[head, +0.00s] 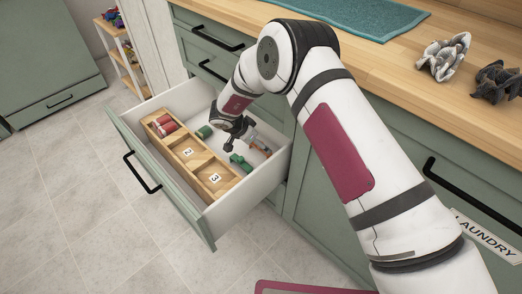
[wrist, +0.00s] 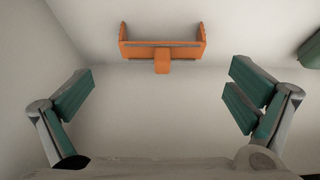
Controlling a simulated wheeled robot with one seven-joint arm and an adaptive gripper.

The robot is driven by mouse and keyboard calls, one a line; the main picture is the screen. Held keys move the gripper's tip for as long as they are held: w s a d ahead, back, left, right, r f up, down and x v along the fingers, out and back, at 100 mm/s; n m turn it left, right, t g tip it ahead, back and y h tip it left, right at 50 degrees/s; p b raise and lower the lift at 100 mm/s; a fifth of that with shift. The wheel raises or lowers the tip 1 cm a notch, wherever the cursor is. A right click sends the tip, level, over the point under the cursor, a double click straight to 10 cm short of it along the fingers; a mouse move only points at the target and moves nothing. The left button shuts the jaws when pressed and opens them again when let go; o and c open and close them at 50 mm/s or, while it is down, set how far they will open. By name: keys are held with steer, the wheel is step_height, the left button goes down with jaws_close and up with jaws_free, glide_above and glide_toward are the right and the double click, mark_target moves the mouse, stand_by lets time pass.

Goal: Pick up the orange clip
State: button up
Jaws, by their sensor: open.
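The orange clip (wrist: 162,50) lies on the pale drawer floor near the top middle of the wrist view, its tab pointing toward my gripper. My gripper (wrist: 162,88) is open, with its green-padded fingers wide apart at left and right. The clip is ahead of the fingertips, roughly centred between them, and nothing is held. In the head view my gripper (head: 234,143) is down inside the open drawer.
The open drawer (head: 168,204) holds a wooden organizer (head: 197,160) with compartments, two marked 2 and 3; red items (head: 165,125) lie in the far one. Green items (head: 204,131) lie on the drawer floor. Grey crumpled cloths (head: 443,57) and a teal towel (head: 350,14) are on the counter.

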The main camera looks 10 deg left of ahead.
steer(key=b+x, duration=0.1)
steer(key=x, duration=0.2)
steer(key=b+x, duration=0.2)
steer(key=x, duration=0.1)
steer(key=shift+a+f, duration=0.15)
steer(key=shift+f, duration=0.25)
steer(key=c, duration=0.8)
